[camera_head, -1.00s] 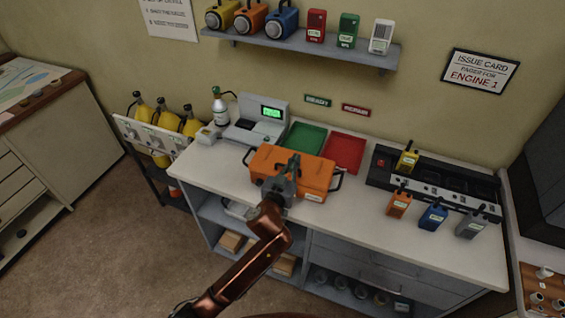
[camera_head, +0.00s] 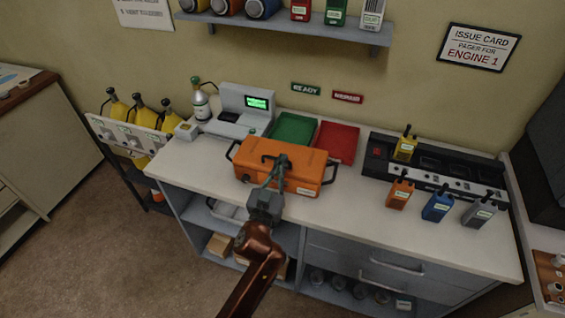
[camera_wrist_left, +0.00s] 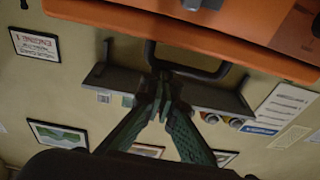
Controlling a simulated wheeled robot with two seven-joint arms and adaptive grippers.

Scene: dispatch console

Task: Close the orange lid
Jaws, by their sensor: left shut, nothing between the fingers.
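The orange case (camera_head: 305,185) stands on the white counter, with dark side handles and a label low on its front. Its orange lid (camera_head: 300,158) lies over the top and looks down or nearly so; I cannot tell whether a gap remains. My left gripper (camera_head: 281,160) is shut and empty, its fingertips in front of the lid near the dark front handle. In the left wrist view the shut fingers (camera_wrist_left: 163,76) overlap a black handle (camera_wrist_left: 205,72) below the orange case (camera_wrist_left: 190,25); contact is unclear. My right gripper is out of view.
A green tray (camera_head: 293,129) and a red tray (camera_head: 338,142) lie behind the case. A grey device with a green screen (camera_head: 246,104) is at back left. Handheld radios (camera_head: 437,206) and a black charger (camera_head: 430,168) stand to the right.

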